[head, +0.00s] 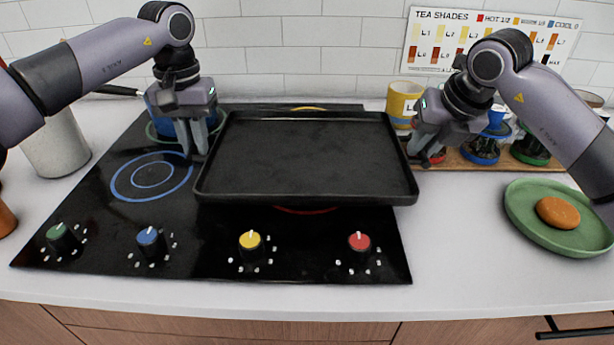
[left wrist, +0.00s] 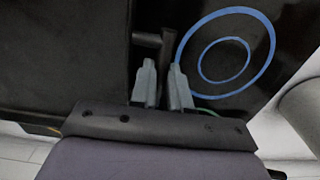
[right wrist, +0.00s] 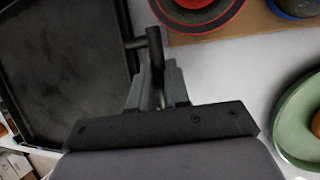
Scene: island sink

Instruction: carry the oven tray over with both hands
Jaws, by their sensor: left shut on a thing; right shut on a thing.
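The black oven tray (head: 305,155) is in the middle of the head view, over the right part of the black cooktop (head: 110,225). It looks empty and about level. My left gripper (head: 194,155) is at the tray's left side, shut on its left handle (left wrist: 153,40), as the left wrist view shows. My right gripper (head: 415,150) is at the tray's right side, shut on its right handle (right wrist: 153,45). The tray hides most of the right-hand burners. I cannot tell exactly how high it is above the cooktop.
Several coloured knobs (head: 250,241) line the cooktop's front. A yellow mug (head: 402,103) and jars on a wooden board (head: 460,160) stand right of the tray. A green plate (head: 525,218) with a bun (head: 558,212) is far right. White counter (head: 455,260) is clear at front right.

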